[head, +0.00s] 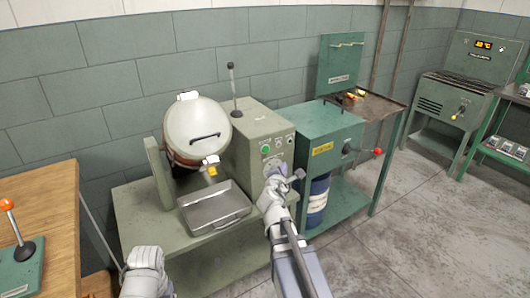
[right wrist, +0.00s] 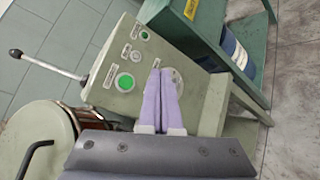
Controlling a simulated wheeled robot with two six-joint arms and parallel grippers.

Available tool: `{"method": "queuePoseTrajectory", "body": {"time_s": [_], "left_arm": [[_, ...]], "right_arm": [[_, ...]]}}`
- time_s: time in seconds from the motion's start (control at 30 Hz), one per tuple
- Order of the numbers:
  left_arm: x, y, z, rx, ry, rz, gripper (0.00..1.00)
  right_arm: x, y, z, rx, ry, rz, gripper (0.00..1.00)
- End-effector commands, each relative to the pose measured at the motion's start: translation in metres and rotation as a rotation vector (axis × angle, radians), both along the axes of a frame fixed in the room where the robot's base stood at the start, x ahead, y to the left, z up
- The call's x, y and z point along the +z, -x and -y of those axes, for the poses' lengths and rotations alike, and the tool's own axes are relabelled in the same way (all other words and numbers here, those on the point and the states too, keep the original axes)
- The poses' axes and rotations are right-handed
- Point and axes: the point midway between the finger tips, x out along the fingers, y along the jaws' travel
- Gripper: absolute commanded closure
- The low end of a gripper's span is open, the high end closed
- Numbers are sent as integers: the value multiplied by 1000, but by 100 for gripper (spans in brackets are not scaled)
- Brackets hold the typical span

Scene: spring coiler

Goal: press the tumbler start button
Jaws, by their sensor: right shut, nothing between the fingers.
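The tumbler (head: 197,128), a tilted cream drum with a lid and black handle, stands on a green bench. Its control box (head: 250,135) is to its right. On the box's front are a large green button (right wrist: 125,81), a small green light or button (right wrist: 144,34), a pale round control (right wrist: 136,55) and a grey dial (right wrist: 175,75). A green button also shows in the head view (head: 265,149). The labels are unreadable. My right gripper (right wrist: 160,72) is shut and empty before the panel, its tips beside the large green button and overlapping the dial; contact cannot be told.
A metal tray (head: 214,222) sits below the drum. A lever with a dark knob (head: 231,67) rises from the box top. A green machine (head: 330,130) with a red-knobbed lever and a blue drum (head: 317,195) stand right. A wooden table (head: 60,205) is left. Floor is free at right.

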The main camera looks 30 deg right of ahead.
Motion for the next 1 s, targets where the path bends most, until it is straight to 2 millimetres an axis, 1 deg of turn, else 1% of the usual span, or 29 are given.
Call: {"method": "queuePoseTrajectory", "body": {"time_s": [0.17, 0.27, 0.47, 0.8, 0.9, 1.0], "left_arm": [[0, 0, 0, 0, 0, 0, 25], [0, 0, 0, 0, 0, 0, 25], [0, 0, 0, 0, 0, 0, 25], [0, 0, 0, 0, 0, 0, 25], [0, 0, 0, 0, 0, 0, 25], [0, 0, 0, 0, 0, 0, 25]], "right_arm": [[0, -5, 0, 1, -1, 0, 100], [0, -12, -1, 0, -2, 1, 100], [0, -34, -2, 0, -3, 1, 100], [0, -78, -6, 0, -2, 1, 100], [0, -85, -7, 0, -3, 1, 100], [0, -88, -7, 0, -3, 1, 100]]}}
